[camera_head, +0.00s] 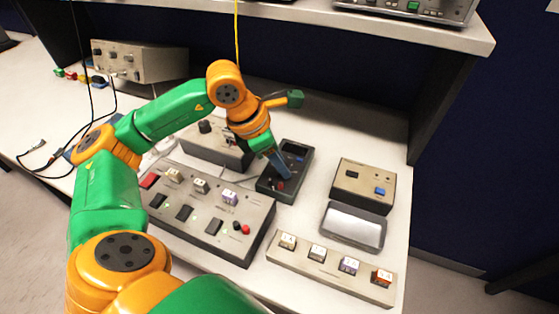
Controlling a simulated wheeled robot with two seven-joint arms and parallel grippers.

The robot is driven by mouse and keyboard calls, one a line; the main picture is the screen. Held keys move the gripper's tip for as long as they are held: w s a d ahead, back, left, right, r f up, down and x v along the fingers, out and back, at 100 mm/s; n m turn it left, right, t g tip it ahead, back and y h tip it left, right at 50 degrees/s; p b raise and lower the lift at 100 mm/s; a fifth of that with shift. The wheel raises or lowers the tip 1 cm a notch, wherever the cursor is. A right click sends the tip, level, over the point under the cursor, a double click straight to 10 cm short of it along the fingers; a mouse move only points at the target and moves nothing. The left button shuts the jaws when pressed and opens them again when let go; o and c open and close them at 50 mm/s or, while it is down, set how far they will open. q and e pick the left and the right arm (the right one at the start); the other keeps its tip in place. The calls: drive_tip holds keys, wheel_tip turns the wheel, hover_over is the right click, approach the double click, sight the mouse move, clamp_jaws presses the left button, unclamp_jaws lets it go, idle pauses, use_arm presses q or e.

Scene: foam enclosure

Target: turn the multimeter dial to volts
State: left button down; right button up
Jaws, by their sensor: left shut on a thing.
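The multimeter (298,163) is a dark handheld box with a small screen near its far end and a red spot near its near end. It lies flat on the bench right of centre. My left gripper (281,170) reaches down over its face from the upper left, with its fingers shut on the dial. The fingers hide the dial, so its pointer and setting cannot be read. My right gripper is not in view.
A grey switch panel (213,239) lies left of the multimeter, with a grey box (204,148) behind it. To the right are a small box (365,184), a pale-topped tray (327,226) and a strip of blocks (322,274). A shelf (400,29) overhangs the back.

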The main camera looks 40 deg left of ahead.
use_arm(q)
drive_tip(key=m+g+h, duration=0.1)
drive_tip(key=m, duration=0.3)
drive_tip(key=shift+w, duration=0.1)
drive_tip(key=shift+w+a+m+g+h+p, duration=0.1)
drive_tip(key=shift+m+g+h+p, duration=0.45)
drive_tip(key=shift+m, duration=1.35)
drive_tip(key=shift+g, duration=0.25)
drive_tip(key=c, duration=0.5)
unclamp_jaws()
drive_tip(key=shift+y, duration=0.25)
drive_tip(key=shift+c, duration=0.2)
drive_tip(key=v, duration=0.7)
